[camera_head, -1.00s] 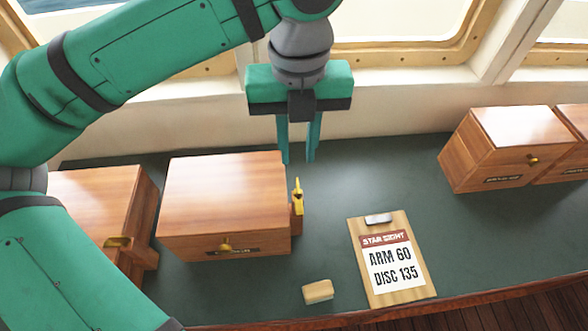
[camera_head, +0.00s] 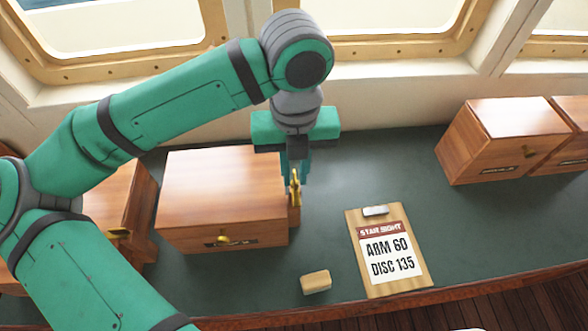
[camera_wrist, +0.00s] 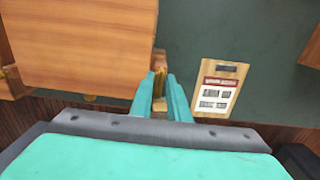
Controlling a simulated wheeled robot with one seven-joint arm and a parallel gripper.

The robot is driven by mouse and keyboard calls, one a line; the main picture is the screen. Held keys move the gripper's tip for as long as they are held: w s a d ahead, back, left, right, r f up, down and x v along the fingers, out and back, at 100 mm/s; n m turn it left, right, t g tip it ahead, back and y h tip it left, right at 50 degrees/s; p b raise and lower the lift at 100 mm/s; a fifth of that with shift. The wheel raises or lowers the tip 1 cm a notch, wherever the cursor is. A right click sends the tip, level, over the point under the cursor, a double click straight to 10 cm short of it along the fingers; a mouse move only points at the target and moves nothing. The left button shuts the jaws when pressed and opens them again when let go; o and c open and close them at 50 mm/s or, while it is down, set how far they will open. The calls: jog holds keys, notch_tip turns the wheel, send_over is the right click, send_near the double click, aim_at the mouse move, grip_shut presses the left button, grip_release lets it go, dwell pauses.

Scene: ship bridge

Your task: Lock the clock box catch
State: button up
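A wooden box (camera_head: 225,190) stands on the green desk, with a small brass knob on its front and a label I cannot read. It also fills the upper left of the wrist view (camera_wrist: 80,45). A brass catch (camera_head: 295,190) stands upright on a wooden block at its right side. My gripper (camera_head: 297,175) points down just behind the catch and partly overlaps it in the picture. In the wrist view my two fingers (camera_wrist: 163,90) are apart with a narrow gap, in line with the block (camera_wrist: 160,64). Contact with the catch cannot be told.
Another wooden box (camera_head: 118,200) with a brass catch stands at left, partly behind my arm. Two boxes (camera_head: 505,140) stand at right. A clipboard (camera_head: 387,250) reading "ARM 60, DISC 135" and a tan block (camera_head: 315,281) lie in front.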

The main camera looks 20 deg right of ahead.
jog(key=shift+w, duration=0.1)
grip_shut()
jog(key=shift+m, duration=0.3)
jog(key=m, duration=1.2)
jog(key=shift+m, duration=2.6)
jog(key=shift+o, duration=1.7)
grip_release()
